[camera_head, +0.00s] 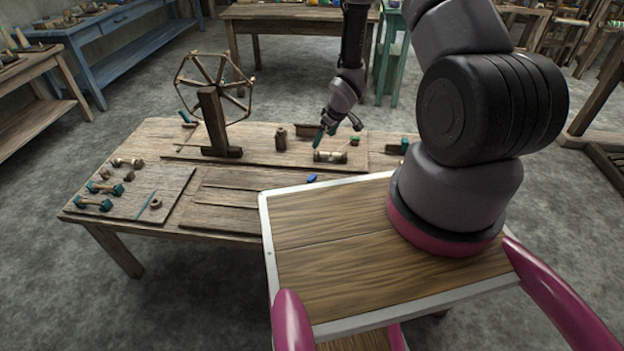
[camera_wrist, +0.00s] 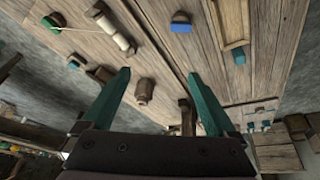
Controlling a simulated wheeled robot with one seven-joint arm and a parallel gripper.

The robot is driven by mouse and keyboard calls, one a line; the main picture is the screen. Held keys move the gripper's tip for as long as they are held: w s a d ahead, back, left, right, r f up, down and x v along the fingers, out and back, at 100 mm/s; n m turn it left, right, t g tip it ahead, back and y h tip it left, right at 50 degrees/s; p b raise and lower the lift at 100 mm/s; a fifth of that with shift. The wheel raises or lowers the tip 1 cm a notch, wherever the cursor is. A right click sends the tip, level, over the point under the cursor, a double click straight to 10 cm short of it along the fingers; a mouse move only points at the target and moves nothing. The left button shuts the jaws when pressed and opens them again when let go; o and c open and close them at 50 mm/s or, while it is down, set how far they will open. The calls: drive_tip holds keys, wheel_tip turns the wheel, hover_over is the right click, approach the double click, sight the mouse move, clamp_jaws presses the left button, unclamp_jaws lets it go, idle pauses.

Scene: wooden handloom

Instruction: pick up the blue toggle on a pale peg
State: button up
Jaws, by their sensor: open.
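A small bright blue piece (camera_head: 312,178) lies near the front edge of the wooden table, just in front of a pale spool. In the wrist view the blue piece (camera_wrist: 181,27) is near the top, with a brown rounded part against it; a pale peg cannot be made out. My gripper (camera_head: 325,137) is above the table behind the spool. In the wrist view its two teal fingers (camera_wrist: 157,73) are wide apart with nothing between them. The blue piece lies beyond the fingertips, apart from them.
The spool (camera_head: 330,157) lies close to the blue piece. A dark brown bobbin (camera_head: 281,139) stands behind, and a green piece (camera_head: 355,141) lies to the right. A wheel-like winder (camera_head: 214,110) stands on the left. Several dumbbell-shaped pieces lie on the left board (camera_head: 150,178).

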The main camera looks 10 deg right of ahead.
drive_tip(key=n+y, duration=0.1)
approach(312, 177)
drive_tip(key=shift+x, duration=4.3)
clamp_jaws()
